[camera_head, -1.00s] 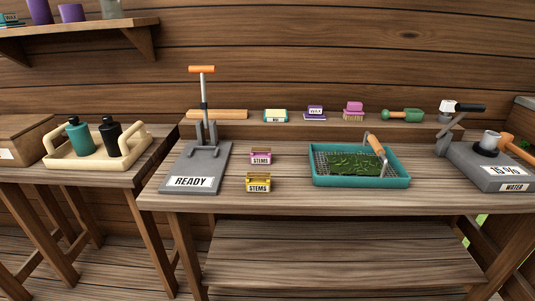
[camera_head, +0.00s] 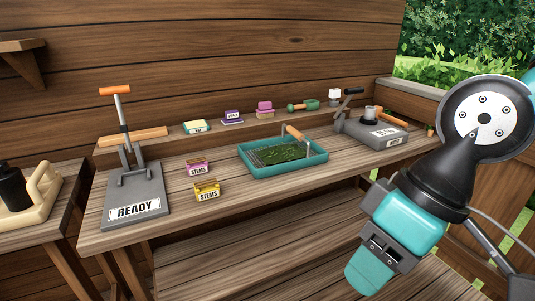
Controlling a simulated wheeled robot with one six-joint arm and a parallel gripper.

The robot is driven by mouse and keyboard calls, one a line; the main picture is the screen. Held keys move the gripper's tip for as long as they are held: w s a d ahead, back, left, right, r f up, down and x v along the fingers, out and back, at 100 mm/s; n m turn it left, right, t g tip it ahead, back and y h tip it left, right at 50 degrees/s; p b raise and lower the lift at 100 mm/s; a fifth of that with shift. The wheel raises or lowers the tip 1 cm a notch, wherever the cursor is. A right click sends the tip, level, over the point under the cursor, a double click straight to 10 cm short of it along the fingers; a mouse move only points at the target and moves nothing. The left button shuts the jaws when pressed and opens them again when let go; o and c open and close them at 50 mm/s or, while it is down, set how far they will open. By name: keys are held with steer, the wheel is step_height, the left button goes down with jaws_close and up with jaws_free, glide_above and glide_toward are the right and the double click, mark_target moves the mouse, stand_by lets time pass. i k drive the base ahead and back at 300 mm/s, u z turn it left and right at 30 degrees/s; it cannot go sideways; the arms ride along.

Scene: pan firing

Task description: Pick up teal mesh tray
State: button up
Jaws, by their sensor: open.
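The teal mesh tray (camera_head: 258,171) rests on the wooden workbench, right of its middle. Grey mesh and green leafy bits lie inside its rim. My gripper (camera_head: 368,275) hangs at the lower right, in front of the bench and apart from the tray. It points down and is open, with nothing seen in it. Its far finger is hidden from this side.
A grey press labelled READY (camera_head: 136,197) stands at the bench's left. Bare bench (camera_head: 250,198) lies in front of the tray.

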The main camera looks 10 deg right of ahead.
mark_target(265, 158)
steer(key=z, duration=0.05)
steer(key=i, duration=1.25)
steer(key=u, duration=0.1)
